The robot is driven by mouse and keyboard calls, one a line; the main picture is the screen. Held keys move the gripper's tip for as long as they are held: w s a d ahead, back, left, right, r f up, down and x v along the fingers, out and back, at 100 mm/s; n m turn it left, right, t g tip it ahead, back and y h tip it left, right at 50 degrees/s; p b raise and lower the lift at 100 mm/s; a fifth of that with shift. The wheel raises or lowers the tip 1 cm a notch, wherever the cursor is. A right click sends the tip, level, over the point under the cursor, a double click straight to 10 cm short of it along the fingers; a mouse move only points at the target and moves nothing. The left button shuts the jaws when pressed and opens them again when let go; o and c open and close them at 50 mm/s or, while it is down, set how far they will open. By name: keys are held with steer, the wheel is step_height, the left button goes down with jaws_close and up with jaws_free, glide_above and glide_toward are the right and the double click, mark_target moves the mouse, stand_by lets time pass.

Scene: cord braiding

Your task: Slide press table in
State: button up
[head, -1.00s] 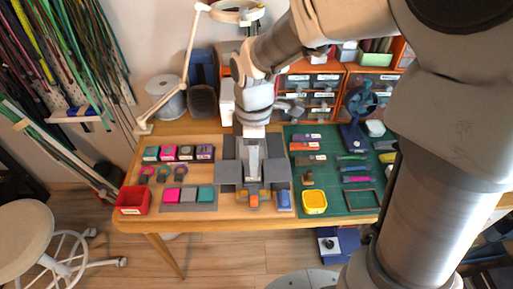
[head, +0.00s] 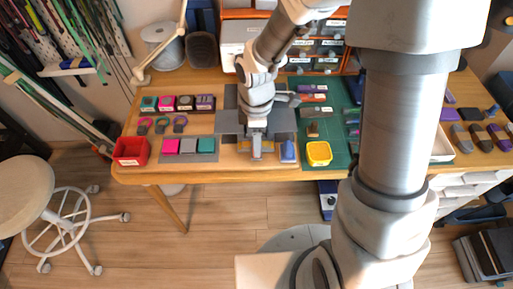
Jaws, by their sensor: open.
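The grey press (head: 229,122) stands at the middle of the workbench, with flat grey parts showing on both sides of my arm. My gripper (head: 257,152) points down over the front of the press, and its jaws are open. A narrow grey front piece (head: 257,166) shows just below the fingers, near the bench's front edge. My wrist and gripper hide the middle of the press and most of its sliding table. I cannot tell whether the fingers touch it.
Left lie a grey mat with coloured blocks (head: 215,156) and a red bin (head: 130,151).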

steer(key=shift+f+b, duration=0.35)
steer(key=shift+f, duration=1.55)
jaws_close()
